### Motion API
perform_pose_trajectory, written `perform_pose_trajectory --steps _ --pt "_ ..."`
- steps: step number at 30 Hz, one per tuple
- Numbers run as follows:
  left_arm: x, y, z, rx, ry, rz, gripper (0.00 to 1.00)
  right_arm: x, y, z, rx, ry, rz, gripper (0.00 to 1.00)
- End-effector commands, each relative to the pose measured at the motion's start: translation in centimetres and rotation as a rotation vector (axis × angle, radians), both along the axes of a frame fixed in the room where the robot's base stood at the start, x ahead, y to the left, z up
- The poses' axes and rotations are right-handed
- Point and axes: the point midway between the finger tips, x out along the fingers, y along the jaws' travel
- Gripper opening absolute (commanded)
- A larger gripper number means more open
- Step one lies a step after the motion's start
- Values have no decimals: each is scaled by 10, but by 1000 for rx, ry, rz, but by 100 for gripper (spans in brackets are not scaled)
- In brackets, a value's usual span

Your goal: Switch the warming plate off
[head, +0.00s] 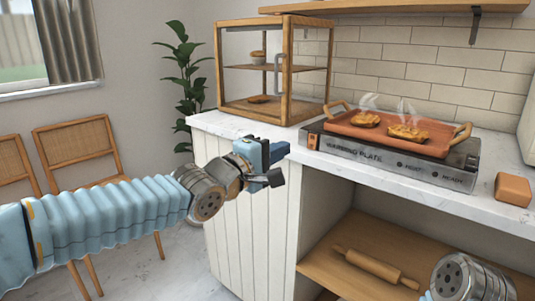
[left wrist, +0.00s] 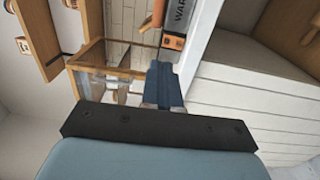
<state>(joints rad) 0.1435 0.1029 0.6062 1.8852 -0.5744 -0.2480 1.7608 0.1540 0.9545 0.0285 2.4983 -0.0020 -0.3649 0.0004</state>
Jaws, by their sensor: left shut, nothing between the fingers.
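The warming plate (head: 345,152) is a grey unit with "WARMING PLATE", "HEAT" and "READY" on its front. It sits on the white counter. A small orange spot (head: 312,141) shows at the left end of its front; whether it is a switch or a lamp is too small to tell. My left gripper (head: 277,164) is shut and empty in front of the counter's left part, apart from the plate and to its left. In the left wrist view, its shut fingers (left wrist: 164,82) point toward the plate's end (left wrist: 175,42) at the top.
An orange tray (head: 375,133) with two steaming pastries rests on the plate. A wood-framed glass cabinet (head: 222,65) stands behind left on the counter (head: 235,126). A brown block (head: 513,189) lies at right. A rolling pin (head: 375,267) lies on the shelf below. Chairs (head: 75,140) stand left.

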Motion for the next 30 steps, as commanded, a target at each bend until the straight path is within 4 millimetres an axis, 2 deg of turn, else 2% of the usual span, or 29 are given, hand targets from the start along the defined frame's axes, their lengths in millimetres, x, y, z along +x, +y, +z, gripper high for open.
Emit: perform_pose_trajectory --steps 3,9,19,21,23,26,29,30 --pt "-14 11 5 4 -1 4 0 0 0 11 1 0 1 43" --pt "-25 18 3 1 0 0 0 0 1 15 2 0 2 43" --pt "-26 18 1 2 2 -1 0 0 1 14 2 0 2 43" --pt "-23 20 -7 10 12 1 0 0 1 14 2 0 2 43" --pt "-16 22 -25 29 31 6 0 0 1 14 2 0 3 43" --pt "0 29 -80 101 87 15 0 0 1 14 2 0 2 43" --pt "10 36 -163 214 170 10 0 0 1 14 2 1 3 43" --pt "10 39 -199 266 204 1 0 0 1 14 2 0 2 43"
